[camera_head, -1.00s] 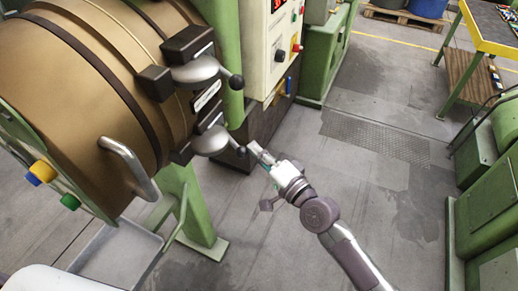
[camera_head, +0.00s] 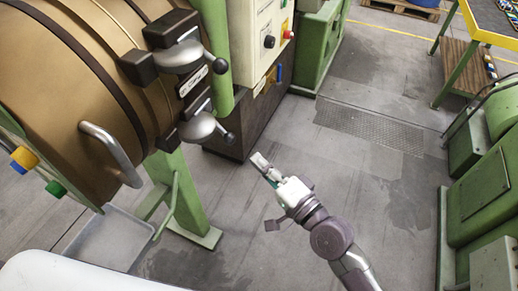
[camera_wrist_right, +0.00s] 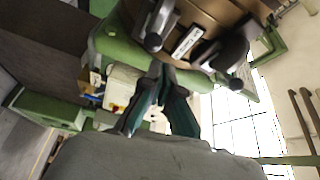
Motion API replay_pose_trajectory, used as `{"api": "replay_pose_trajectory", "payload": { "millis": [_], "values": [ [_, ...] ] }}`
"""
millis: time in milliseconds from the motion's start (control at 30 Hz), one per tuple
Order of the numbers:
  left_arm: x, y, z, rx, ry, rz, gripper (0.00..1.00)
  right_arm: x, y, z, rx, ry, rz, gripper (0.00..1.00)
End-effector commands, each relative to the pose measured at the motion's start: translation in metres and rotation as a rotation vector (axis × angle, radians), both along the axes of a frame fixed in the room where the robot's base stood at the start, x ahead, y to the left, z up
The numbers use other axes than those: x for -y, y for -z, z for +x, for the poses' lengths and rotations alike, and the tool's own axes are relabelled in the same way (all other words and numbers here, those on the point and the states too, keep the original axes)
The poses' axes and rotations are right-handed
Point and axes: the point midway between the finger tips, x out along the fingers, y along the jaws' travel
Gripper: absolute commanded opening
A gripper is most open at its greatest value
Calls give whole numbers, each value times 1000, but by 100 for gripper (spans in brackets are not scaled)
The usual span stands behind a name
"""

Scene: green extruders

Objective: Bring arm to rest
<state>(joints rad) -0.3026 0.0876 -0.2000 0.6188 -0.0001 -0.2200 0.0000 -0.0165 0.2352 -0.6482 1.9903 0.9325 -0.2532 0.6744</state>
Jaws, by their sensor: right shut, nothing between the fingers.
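My right arm comes in from the lower right in the head view. My right gripper (camera_head: 264,165) is shut and empty, held over the grey floor, apart from the machine's clamp handles. In the right wrist view the gripper's fingers (camera_wrist_right: 157,72) meet at their tips, in front of the machine. My left gripper is not in view.
The brown cylindrical machine (camera_head: 60,75) fills the upper left, with two clamp levers (camera_head: 202,128) on its end. A control cabinet (camera_head: 255,45) stands behind. A green machine (camera_head: 480,200) stands at the right. The floor (camera_head: 360,185) between is clear.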

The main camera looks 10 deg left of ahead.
Motion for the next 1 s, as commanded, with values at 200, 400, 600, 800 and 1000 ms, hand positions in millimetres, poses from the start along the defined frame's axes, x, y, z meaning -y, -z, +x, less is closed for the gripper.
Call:
{"api": "replay_pose_trajectory", "payload": {
  "millis": [200, 400, 600, 800, 1000],
  "values": [
    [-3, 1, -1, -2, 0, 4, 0, 3, 0, -5, 2, 2, -1, 0],
    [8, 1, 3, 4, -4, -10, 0, 3, 0, -5, 2, 2, -1, 0],
    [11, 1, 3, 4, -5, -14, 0, 3, 0, -5, 2, 2, -1, 0],
    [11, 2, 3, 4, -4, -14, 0, 11, 35, 6, -10, 42, -77, 0],
    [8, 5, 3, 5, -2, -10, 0, 53, 162, 27, -54, 150, -378, 0]
  ]
}}
